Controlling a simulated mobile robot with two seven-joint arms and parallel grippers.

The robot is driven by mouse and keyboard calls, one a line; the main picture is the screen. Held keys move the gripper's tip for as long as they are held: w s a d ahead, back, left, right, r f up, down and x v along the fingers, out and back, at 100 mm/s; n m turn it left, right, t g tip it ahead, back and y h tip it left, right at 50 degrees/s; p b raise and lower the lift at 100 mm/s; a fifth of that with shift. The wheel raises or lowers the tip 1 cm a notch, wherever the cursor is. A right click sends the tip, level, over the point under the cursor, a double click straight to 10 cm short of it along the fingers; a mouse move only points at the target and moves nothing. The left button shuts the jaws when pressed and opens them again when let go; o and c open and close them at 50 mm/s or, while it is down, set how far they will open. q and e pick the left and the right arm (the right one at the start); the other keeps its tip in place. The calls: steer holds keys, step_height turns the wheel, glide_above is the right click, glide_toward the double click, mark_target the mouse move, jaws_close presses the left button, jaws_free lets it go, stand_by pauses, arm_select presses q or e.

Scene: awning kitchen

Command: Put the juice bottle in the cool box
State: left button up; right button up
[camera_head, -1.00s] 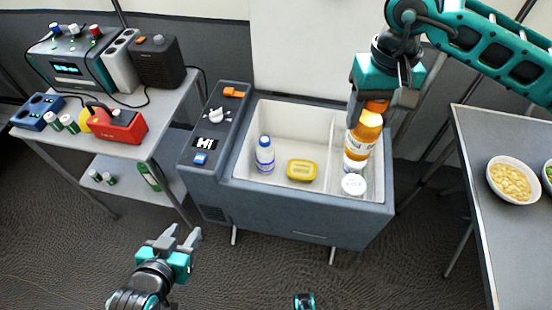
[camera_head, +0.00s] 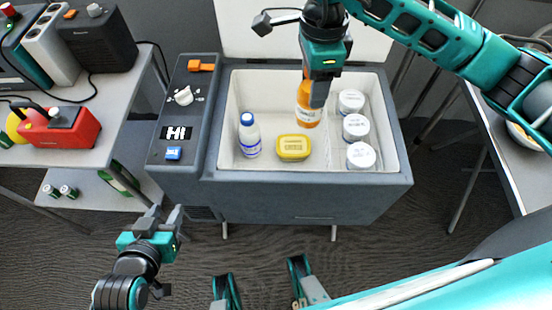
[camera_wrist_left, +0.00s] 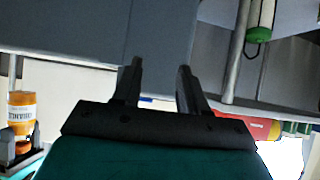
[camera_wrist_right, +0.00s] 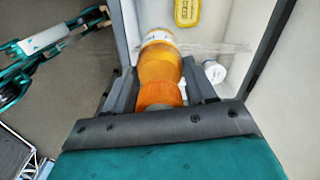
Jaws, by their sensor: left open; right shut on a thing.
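The juice bottle (camera_head: 308,108) is orange with a white label. My right gripper (camera_head: 319,88) is shut on it at its orange cap, as the right wrist view (camera_wrist_right: 160,92) shows. In the head view the bottle hangs over or inside the open cool box (camera_head: 309,192), in its main compartment, left of the divider; whether it touches the floor cannot be told. My left gripper (camera_head: 160,218) is open and empty, low in front of the cool box; its fingers also show in the left wrist view (camera_wrist_left: 160,80).
In the cool box stand a white bottle with a blue cap (camera_head: 249,136), a yellow tub (camera_head: 293,147) and several white-lidded jars (camera_head: 355,127) on the right. A red device (camera_head: 68,128) sits on the left table. Free floor shows between the bottle and yellow tub.

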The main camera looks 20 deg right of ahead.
mark_target(305, 115)
steer(key=f+m+b, duration=0.1)
steer(key=f+m, duration=0.1)
steer(key=m, duration=0.1)
steer(key=f+m+b, duration=0.2)
steer(key=m, duration=0.2)
steer(key=a+f+m+b, duration=0.1)
steer(key=f+m, duration=0.2)
steer(key=shift+m+b, duration=0.3)
steer(key=shift+b, duration=0.1)
steer(key=shift+f+m, duration=0.4)
steer(key=shift+m, duration=0.3)
steer(key=shift+f+m+b, duration=0.35)
steer(key=shift+m+b, duration=0.1)
steer(key=shift+m, duration=0.25)
step_height(305, 115, down, 20)
steer(key=b, duration=0.5)
steer(key=shift+b, duration=0.35)
arm_select(q)
step_height(305, 115, down, 8)
steer(key=w+d, duration=0.1)
steer(key=d, duration=0.1)
steer(key=shift+w+d+h, duration=0.15)
steer(key=shift+w+h, duration=0.05)
steer(key=shift+h, duration=0.2)
arm_select(e)
steer(key=o, duration=1.3)
steer(key=shift+s, duration=0.1)
arm_select(q)
steer(key=shift+f, duration=0.1)
